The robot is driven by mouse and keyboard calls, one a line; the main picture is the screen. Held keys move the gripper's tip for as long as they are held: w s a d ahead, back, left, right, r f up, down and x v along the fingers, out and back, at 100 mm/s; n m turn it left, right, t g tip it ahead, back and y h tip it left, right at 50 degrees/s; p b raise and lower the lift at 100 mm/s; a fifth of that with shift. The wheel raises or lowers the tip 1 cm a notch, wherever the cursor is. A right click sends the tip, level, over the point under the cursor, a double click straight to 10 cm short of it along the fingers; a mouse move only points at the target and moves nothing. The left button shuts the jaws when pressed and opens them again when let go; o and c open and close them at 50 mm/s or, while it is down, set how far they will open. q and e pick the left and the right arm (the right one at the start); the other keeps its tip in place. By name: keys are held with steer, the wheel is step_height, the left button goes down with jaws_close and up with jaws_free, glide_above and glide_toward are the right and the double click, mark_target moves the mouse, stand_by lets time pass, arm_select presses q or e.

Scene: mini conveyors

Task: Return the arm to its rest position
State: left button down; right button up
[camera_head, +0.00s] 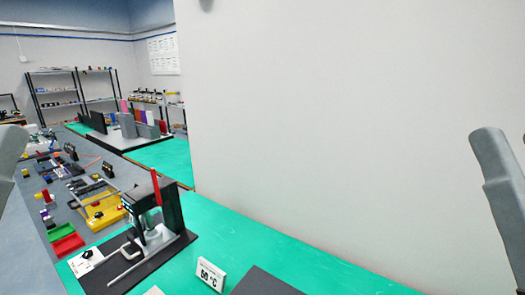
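Part of my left arm (8,160) shows as a pale grey link at the left edge of the head view. Part of my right arm (500,190) shows as a grey link at the right edge, in front of the wall. Both arms are cut off by the picture's edges. Neither gripper shows, so I cannot see their fingers or whether they hold anything. No part of either arm visibly touches the bench.
Red and green trays (67,243) and a yellow fixture (103,211) stand left. A plain wall (350,120) bounds the right.

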step_height(320, 180, up, 36)
steer(key=p, duration=3.2)
steer(key=shift+f, duration=0.2)
